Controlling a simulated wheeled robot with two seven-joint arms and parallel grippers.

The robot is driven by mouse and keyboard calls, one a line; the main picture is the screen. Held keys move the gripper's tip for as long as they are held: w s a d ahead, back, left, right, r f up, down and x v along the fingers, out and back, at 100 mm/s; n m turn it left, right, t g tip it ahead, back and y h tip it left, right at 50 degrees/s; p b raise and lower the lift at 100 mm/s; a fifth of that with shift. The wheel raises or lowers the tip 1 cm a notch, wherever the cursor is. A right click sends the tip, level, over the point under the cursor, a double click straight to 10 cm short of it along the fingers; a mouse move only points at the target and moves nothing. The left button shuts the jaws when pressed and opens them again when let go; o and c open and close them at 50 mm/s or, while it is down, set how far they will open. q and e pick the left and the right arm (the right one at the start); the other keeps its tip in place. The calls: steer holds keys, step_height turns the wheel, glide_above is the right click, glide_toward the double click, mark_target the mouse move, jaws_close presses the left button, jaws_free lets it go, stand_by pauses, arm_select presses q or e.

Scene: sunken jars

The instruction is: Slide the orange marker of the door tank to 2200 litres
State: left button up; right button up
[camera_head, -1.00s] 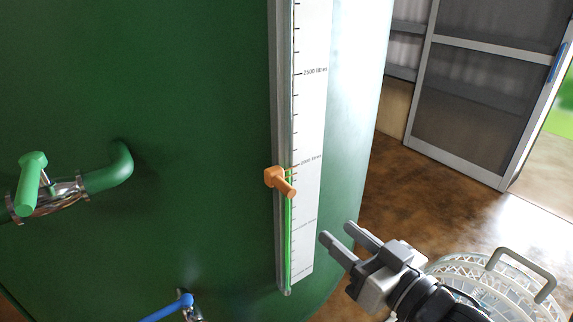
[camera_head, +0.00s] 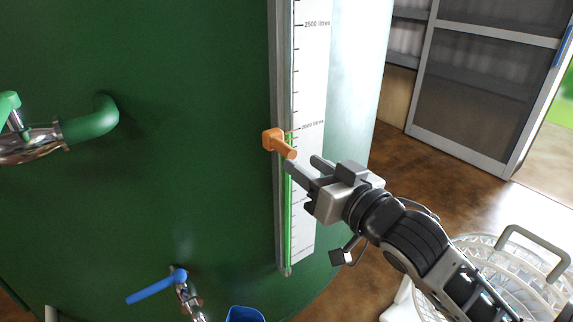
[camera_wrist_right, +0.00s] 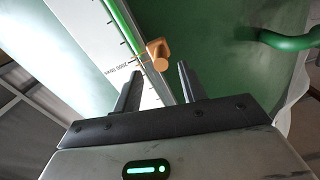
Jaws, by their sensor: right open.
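The orange marker (camera_head: 279,142) sits on the vertical rail of the green door tank (camera_head: 190,190), just below the 2000 litres line on the white scale (camera_head: 312,90). A green level column (camera_head: 289,225) runs below the marker. My right gripper (camera_head: 303,164) is open, its fingertips close to the marker's peg, just below and right of it. In the right wrist view the marker (camera_wrist_right: 157,53) shows beyond the open fingers (camera_wrist_right: 158,80), with no finger around it. Whether a fingertip touches it I cannot tell. My left gripper is not in view.
A green pipe with a valve (camera_head: 90,128) is on the tank at left. A blue lever tap (camera_head: 160,285) is low down, with a blue container (camera_head: 245,314) beside it. A white basket (camera_head: 500,265) stands at lower right. A screen door (camera_head: 470,95) is behind.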

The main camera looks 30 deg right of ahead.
mark_target(296, 157)
steer(key=w, duration=0.4)
steer(key=w+a, duration=0.1)
steer(key=w, duration=0.1)
steer(key=shift+w+r, duration=0.15)
steer(key=shift+w, duration=0.1)
steer(key=shift+p, duration=0.3)
jaws_close()
